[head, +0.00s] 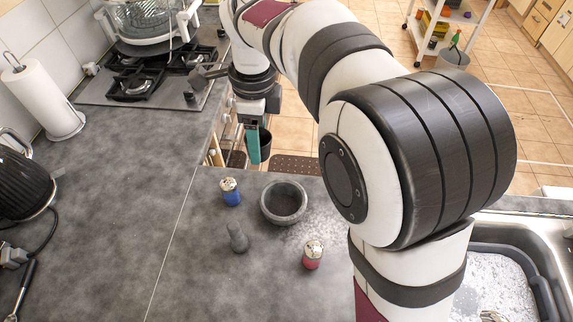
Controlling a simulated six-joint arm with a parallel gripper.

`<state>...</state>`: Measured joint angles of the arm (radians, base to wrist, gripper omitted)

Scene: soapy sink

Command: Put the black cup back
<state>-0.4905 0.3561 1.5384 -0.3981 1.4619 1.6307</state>
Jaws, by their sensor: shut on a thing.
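The black cup (266,146) shows at the centre left, beyond the far edge of the counter, partly hidden behind a teal finger of my gripper (254,143). My gripper points down and is shut on the cup, holding it clear of the counter surface. The far finger and the contact are largely hidden.
On the grey counter (110,220) stand a blue shaker (231,192), a stone mortar (284,204), a pestle (237,238) and a red shaker (313,255). A gas hob (180,95) lies behind left. A soapy basin (543,275) is at the right. The left-centre counter is clear.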

